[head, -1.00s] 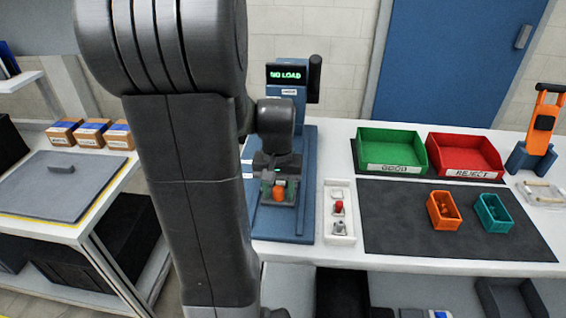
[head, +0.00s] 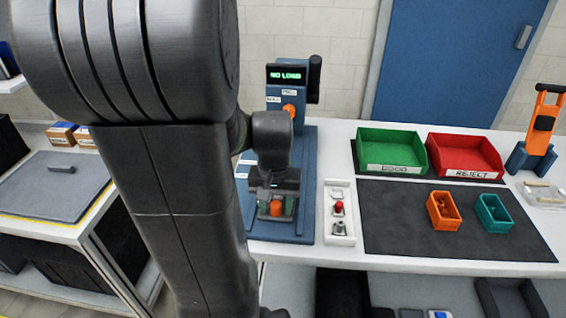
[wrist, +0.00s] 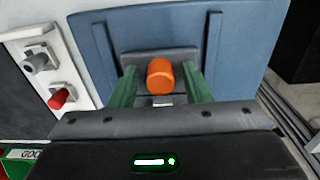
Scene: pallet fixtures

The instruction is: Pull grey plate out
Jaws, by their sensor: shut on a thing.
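The grey plate (wrist: 190,56) lies low on the blue base of the test stand (head: 303,190), with an orange cylinder (wrist: 160,76) at its middle. The cylinder also shows in the head view (head: 276,208). My gripper (wrist: 160,68) has its green fingers at either side of the cylinder, with gaps to it, and is shut on the grey plate. In the head view my gripper (head: 277,212) is low over the front half of the base. The exact finger contact is hidden, and my arm covers the left part of the stand.
The display (head: 287,75) reads NO LOAD. A white tray (head: 340,238) with a red button stands close to the right of the base. Green (head: 391,149) and red (head: 464,155) bins and small orange (head: 444,210) and teal (head: 493,213) boxes are farther right.

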